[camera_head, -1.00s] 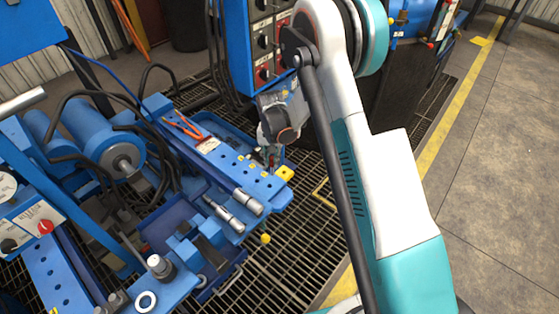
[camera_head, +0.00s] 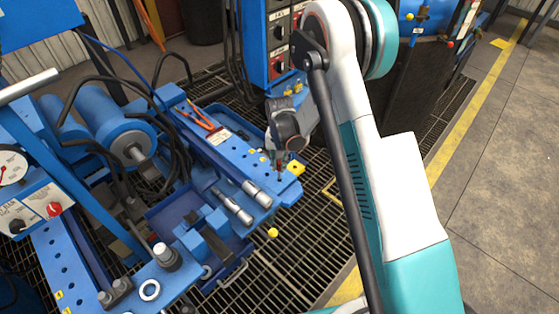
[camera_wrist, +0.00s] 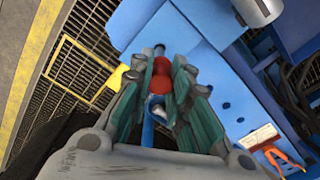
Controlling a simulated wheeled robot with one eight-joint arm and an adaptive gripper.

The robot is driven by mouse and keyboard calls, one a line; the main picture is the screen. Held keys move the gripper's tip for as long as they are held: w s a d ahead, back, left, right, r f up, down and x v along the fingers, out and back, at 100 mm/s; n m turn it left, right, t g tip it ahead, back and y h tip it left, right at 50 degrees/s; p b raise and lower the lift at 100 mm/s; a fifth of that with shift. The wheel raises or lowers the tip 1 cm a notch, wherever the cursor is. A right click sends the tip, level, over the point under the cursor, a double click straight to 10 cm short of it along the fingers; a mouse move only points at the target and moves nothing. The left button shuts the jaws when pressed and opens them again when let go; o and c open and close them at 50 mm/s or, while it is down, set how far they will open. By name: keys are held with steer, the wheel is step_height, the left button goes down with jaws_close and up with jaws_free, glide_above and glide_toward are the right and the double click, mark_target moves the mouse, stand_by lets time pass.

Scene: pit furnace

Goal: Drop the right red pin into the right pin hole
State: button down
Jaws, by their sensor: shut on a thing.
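The red pin (camera_wrist: 161,82) shows in the wrist view between the fingers of my gripper (camera_wrist: 160,78), which is shut on it. Its lower end is hidden from me. In the head view my gripper (camera_head: 280,164) points down over the near right end of the blue rail (camera_head: 238,162), beside a yellow block. I cannot tell whether the pin touches the rail. In the wrist view dark holes (camera_wrist: 227,105) show in the blue surface right of the fingers. I cannot make out the hole under the pin.
Two silver cylinders (camera_head: 235,206) lie along the rail's near side. The yellow block (camera_head: 295,168) sits at the rail's right end. An orange-handled tool (camera_head: 200,119) lies farther up the rail. A blue control cabinet (camera_head: 268,45) stands behind. Grating floor lies right of the rail.

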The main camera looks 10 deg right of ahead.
mark_target(279, 178)
steer(key=shift+f+b, duration=0.65)
steer(key=shift+f, duration=2.3)
steer(key=c, duration=1.4)
jaws_free()
steer(key=shift+c, duration=0.2)
step_height(279, 178, up, 12)
steer(key=shift+f, duration=0.1)
